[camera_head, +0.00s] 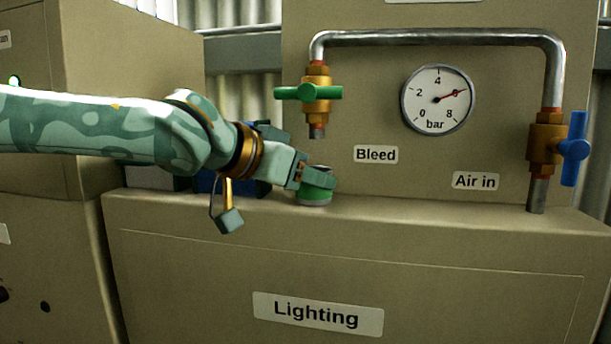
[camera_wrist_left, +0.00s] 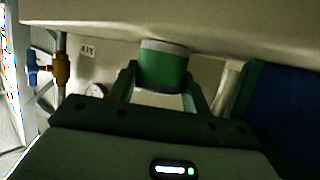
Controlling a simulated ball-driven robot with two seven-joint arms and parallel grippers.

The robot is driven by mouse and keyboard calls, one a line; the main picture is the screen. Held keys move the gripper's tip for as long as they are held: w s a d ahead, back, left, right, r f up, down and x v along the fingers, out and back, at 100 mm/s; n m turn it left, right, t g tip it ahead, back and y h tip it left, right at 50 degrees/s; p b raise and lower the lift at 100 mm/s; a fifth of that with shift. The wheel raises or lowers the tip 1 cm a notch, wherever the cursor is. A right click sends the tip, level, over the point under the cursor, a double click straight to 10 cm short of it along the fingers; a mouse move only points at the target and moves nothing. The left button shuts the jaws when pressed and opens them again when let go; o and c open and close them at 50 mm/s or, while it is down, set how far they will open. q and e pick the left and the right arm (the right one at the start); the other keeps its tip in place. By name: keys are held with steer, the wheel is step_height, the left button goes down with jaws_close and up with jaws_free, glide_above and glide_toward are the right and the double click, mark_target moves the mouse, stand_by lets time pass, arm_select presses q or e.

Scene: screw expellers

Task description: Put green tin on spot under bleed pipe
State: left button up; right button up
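The green tin (camera_head: 314,194) stands upright on the ledge, almost directly below the open end of the bleed pipe (camera_head: 318,131). A clear gap separates the tin from the pipe. My left gripper (camera_head: 318,180) reaches in from the left, its fingers at the tin's upper part. In the left wrist view, which looks upside down, the fingers lie on both sides of the tin (camera_wrist_left: 164,68) and appear to touch it. The tin's pale base meets the ledge there. Any mark on the spot is hidden or not visible. My right gripper is not in view.
The ledge (camera_head: 420,212) is clear right of the tin as far as the air-in pipe (camera_head: 537,192) with its blue valve handle (camera_head: 575,148). A green valve handle (camera_head: 308,93) sits above the gripper. A dark blue object (camera_wrist_left: 285,105) stands beside the gripper.

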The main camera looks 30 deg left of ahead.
arm_select(q)
steer(key=o, duration=0.4)
steer(key=shift+w, duration=0.1)
steer(key=shift+r, duration=0.2)
steer(key=shift+p+v, duration=1.35)
steer(key=shift+v, duration=4.65)
